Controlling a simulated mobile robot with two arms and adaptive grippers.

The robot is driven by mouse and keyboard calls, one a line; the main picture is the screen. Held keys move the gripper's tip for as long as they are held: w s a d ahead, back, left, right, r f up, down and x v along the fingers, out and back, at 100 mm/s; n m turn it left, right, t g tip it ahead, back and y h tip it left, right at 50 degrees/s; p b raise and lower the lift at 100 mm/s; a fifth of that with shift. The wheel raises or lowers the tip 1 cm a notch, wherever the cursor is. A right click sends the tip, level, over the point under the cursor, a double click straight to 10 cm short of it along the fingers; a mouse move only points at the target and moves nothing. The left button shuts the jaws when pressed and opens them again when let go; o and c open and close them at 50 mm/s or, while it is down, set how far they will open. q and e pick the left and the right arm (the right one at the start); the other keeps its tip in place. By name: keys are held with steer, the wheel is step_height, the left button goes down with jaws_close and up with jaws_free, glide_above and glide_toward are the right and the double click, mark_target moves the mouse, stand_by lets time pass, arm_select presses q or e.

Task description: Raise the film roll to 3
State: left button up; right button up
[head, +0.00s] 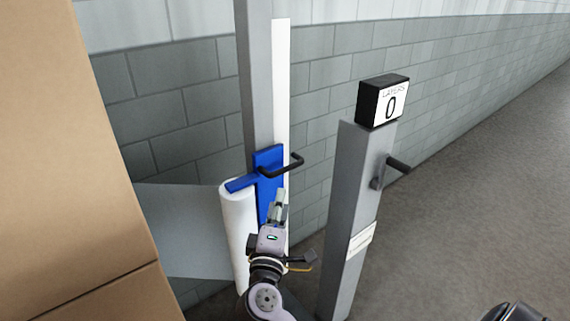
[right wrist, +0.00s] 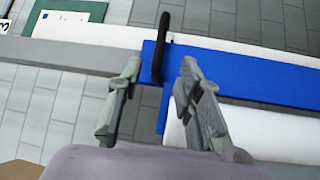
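The white film roll (head: 237,225) stands upright on a blue carriage (head: 268,160) on a grey mast (head: 256,80), with film stretching left to the boxes. The carriage has a black bar handle (head: 297,164). In the right wrist view the blue carriage (right wrist: 225,68) and handle (right wrist: 163,50) are close, with part of the white roll (right wrist: 240,130) at lower right. My right gripper (head: 279,198) is just below the handle in the head view. In the wrist view its fingers (right wrist: 162,68) are apart, on either side of the handle, with visible gaps.
A grey post (head: 350,220) with a black crank handle (head: 396,165) and a LAYERS display (head: 383,102) reading 0 stands to the right. Brown boxes (head: 70,160) fill the left. A label with a 3 (right wrist: 5,27) shows at the wrist view's edge. Floor at right is clear.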

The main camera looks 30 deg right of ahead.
mark_target(287, 166)
steer(key=p+x, duration=0.3)
steer(key=x, duration=0.9)
steer(key=shift+w+d+p, duration=0.2)
steer(key=shift+w+p, duration=0.05)
steer(key=shift+p, duration=0.05)
steer(key=shift+c, duration=0.5)
jaws_close()
